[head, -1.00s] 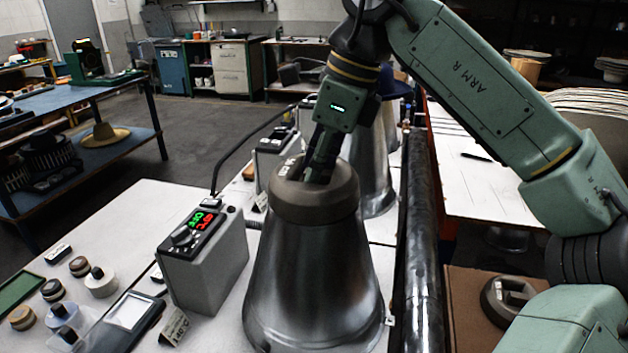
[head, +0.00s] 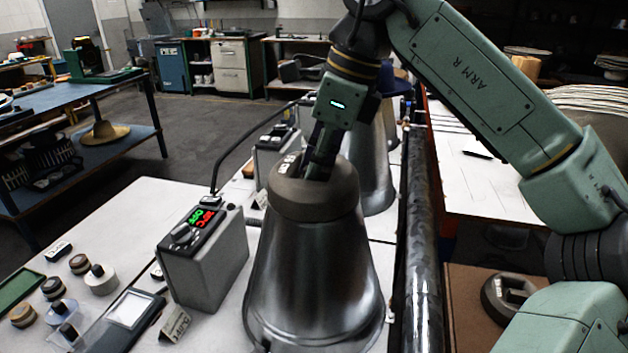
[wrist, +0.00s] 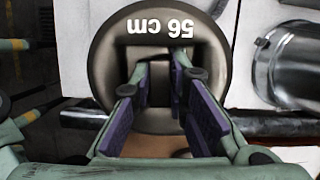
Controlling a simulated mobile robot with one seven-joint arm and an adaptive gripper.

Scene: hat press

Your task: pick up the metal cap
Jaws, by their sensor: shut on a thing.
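The metal cap (head: 314,200) is a dull grey-brown, round, thick cap. It sits on top of the tall shiny metal cone (head: 312,275), with no gap visible between them. In the wrist view the cap (wrist: 105,65) fills the middle, marked "56 cm", with a recess in its top. My gripper (head: 318,176) reaches down from above into this recess. In the wrist view my gripper (wrist: 161,85) has its purple-padded fingers on both sides of the cap's central grip, shut on it. The fingers partly hide the grip.
A grey control box (head: 205,260) with a lit display stands close left of the cone. Another metal cone (head: 372,165) stands behind. A dark cylindrical bar (head: 418,240) runs along the right. A similar cap (head: 508,297) lies on the brown surface at lower right.

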